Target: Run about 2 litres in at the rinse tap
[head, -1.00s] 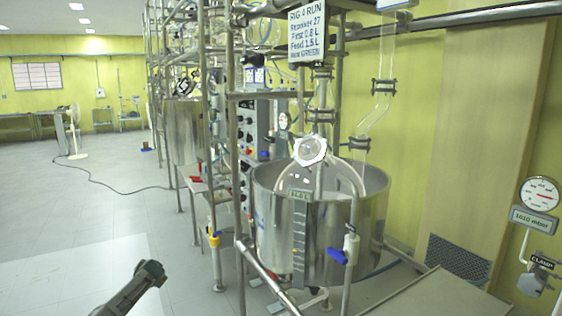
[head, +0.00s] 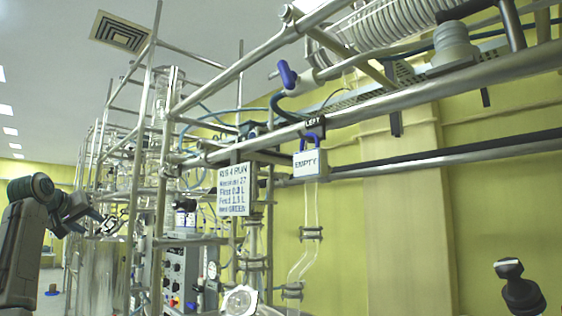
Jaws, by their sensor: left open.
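No tap in view carries a readable "rinse" label. A blue-handled valve (head: 287,74) sits high on the frame, with a dark hose by it. A small black tag (head: 314,123) near it seems to read "LEFT". My left gripper (head: 104,222) is at the left, open, in front of the rig's left part and well apart from the blue-handled valve. I cannot see anything in it. A dark piece at the lower right (head: 520,288) looks like part of my right arm; its jaws cannot be made out.
A white sign (head: 234,190) headed "RIG 4 RUN" hangs on the frame. An "EMPTY" tag with a blue shackle (head: 310,163) hangs on a pipe above glass tubing (head: 309,212). Thick steel rails (head: 440,88) cross the upper right. A steel vessel (head: 98,280) stands at left.

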